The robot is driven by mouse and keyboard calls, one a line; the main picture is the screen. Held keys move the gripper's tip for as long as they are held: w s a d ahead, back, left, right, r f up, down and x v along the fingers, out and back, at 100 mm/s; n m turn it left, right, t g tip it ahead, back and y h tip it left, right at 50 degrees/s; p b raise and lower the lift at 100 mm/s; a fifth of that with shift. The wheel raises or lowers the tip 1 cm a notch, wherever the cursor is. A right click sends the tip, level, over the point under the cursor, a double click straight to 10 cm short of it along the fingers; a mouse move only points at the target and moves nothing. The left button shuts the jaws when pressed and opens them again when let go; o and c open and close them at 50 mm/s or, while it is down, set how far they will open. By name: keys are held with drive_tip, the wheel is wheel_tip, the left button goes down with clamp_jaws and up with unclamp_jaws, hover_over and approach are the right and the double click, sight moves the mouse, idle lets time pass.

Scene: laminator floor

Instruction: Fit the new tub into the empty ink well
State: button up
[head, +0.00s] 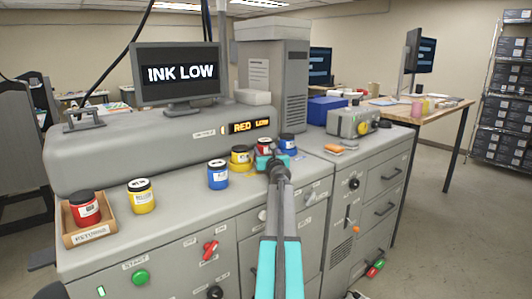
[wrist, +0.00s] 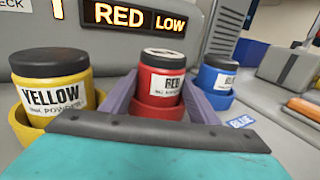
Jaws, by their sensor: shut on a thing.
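My gripper (head: 268,158) is shut on a red tub (wrist: 163,82) with a black lid and a RED label. The fingers stand on either side of the tub in the wrist view. The tub is upright at the red ink well (wrist: 158,110), whose rim shows around its lower part. I cannot tell whether its base is fully down. In the head view the tub (head: 264,143) is partly hidden by my gripper. The display (head: 250,126) reads RED LOW.
A yellow tub (wrist: 55,83) and a blue tub (wrist: 216,77) stand in the wells on either side. Another red tub (head: 85,208) is in the RETURNS tray (head: 92,234). A loose yellow tub (head: 141,195) and blue tub (head: 217,174) stand on the counter.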

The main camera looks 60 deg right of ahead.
drive_tip(key=shift+f, duration=0.1)
drive_tip(key=o, duration=1.3)
drive_tip(key=shift+r, duration=0.3)
drive_tip(key=shift+b+v, duration=0.3)
drive_tip(key=shift+v, duration=5.7)
